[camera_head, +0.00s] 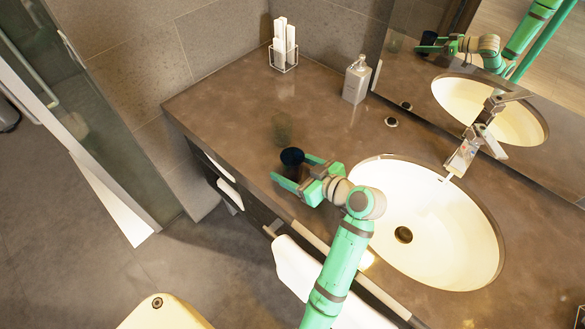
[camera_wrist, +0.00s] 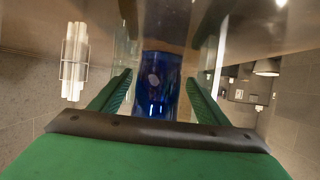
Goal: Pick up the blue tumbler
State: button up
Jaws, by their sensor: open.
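The blue tumbler (camera_head: 292,156) stands on the brown vanity counter, left of the sink, and looks dark from above. In the wrist view the blue tumbler (camera_wrist: 158,88) is a deep blue, see-through cylinder in the middle. My gripper (camera_head: 291,167) is open and low over the counter near its front edge, with its fingers pointing towards the tumbler. In the wrist view the two green fingers of my gripper (camera_wrist: 159,78) lie on either side of the tumbler, with a gap showing at each side. The tumbler's lower part is partly hidden by my gripper in the head view.
A wire holder with white rolls (camera_head: 284,45) and a soap dispenser (camera_head: 355,80) are at the back. The sink (camera_head: 430,225) is at the right. The counter (camera_head: 215,95) is bare at the left.

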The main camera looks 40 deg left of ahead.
jog(key=shift+w, duration=0.15)
jog(key=c, duration=1.2)
jog(key=shift+d, duration=0.1)
jog(key=shift+r, duration=0.1)
